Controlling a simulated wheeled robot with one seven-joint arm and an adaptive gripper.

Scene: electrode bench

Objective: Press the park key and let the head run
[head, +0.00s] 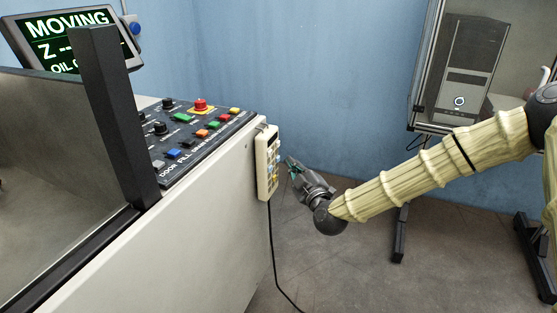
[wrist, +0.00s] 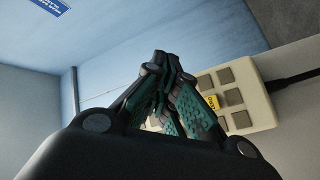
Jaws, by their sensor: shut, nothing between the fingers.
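The display (head: 75,38) at the upper left reads "MOVING", with a "Z --" line and a partly hidden oil line below. A cream keypad box (head: 266,162) hangs on the end of the machine cabinet. In the wrist view the keypad (wrist: 238,98) shows several grey keys and one yellow key (wrist: 212,102) with lettering too small to read. My gripper (head: 290,162) is shut and empty, just right of the keypad in the head view. In the wrist view its closed fingertips (wrist: 162,58) overlap the keypad's left part, hiding some keys. I cannot tell whether they touch it.
A control panel (head: 158,180) with coloured buttons and a red emergency stop (head: 200,105) tops the cabinet (head: 165,245). A cable (head: 272,250) hangs from the keypad. A computer tower (head: 467,75) stands on a rack at right. Floor between is clear.

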